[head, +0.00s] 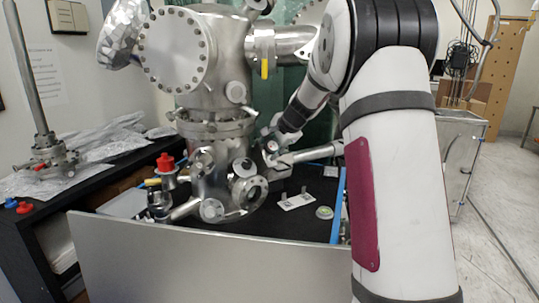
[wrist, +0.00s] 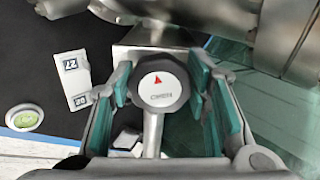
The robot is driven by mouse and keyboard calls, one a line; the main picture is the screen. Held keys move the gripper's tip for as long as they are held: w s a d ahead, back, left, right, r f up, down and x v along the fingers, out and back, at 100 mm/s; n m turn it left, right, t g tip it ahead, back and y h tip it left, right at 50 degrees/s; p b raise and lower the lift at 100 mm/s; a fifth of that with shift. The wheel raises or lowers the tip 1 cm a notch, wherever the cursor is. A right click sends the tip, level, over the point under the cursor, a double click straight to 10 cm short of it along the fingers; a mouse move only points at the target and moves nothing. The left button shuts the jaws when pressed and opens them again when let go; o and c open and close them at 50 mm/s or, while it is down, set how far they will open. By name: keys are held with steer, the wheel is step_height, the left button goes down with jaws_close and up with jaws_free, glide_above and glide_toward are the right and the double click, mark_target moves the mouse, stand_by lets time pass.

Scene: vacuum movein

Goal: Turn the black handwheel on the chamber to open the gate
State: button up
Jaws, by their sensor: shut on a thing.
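The steel chamber (head: 213,88) stands in the middle of the head view, with round flanges and ports. In the wrist view the black handwheel (wrist: 160,92) faces the camera as a dark round knob with a light face, a red arrow and lettering. My gripper (wrist: 160,70) is shut on the handwheel, with a teal-padded finger on its left and right sides. In the head view my gripper (head: 270,148) is small beside the chamber's right side, and I cannot make out the handwheel there. The gate itself is not visible.
A black bench surface (head: 285,222) lies below the chamber, with a numbered white card (head: 296,201) and a round green-and-white object (head: 324,212) on it. A grey panel (head: 215,262) borders the front. A red-capped fitting (head: 166,163) stands left.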

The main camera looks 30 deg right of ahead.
steer(key=n+b, duration=0.3)
steer(key=shift+f+n, duration=0.25)
steer(key=shift+n, duration=0.15)
steer(key=n+b, duration=0.3)
steer(key=n, duration=0.1)
steer(key=shift+s+n+b, duration=0.1)
steer(key=shift+n+b, duration=0.2)
steer(key=shift+b, duration=0.05)
steer(key=n+b, duration=0.2)
steer(key=n, duration=0.1)
steer(key=shift+d+f+n, duration=0.1)
steer(key=shift+n, duration=0.2)
steer(key=n+b, duration=0.3)
steer(key=n, duration=0.1)
steer(key=shift+s+d+n, duration=0.1)
steer(key=shift+n, duration=0.2)
steer(key=n+b, duration=0.2)
steer(key=n, duration=0.2)
steer(key=n+b, duration=0.2)
steer(key=n, duration=0.2)
steer(key=shift+d, duration=0.15)
steer(key=n+b, duration=0.1)
steer(key=n, duration=0.2)
steer(key=shift+n, duration=0.3)
steer(key=shift+n+b, duration=0.75)
steer(key=shift+n, duration=1.15)
steer(key=shift+r, duration=0.2)
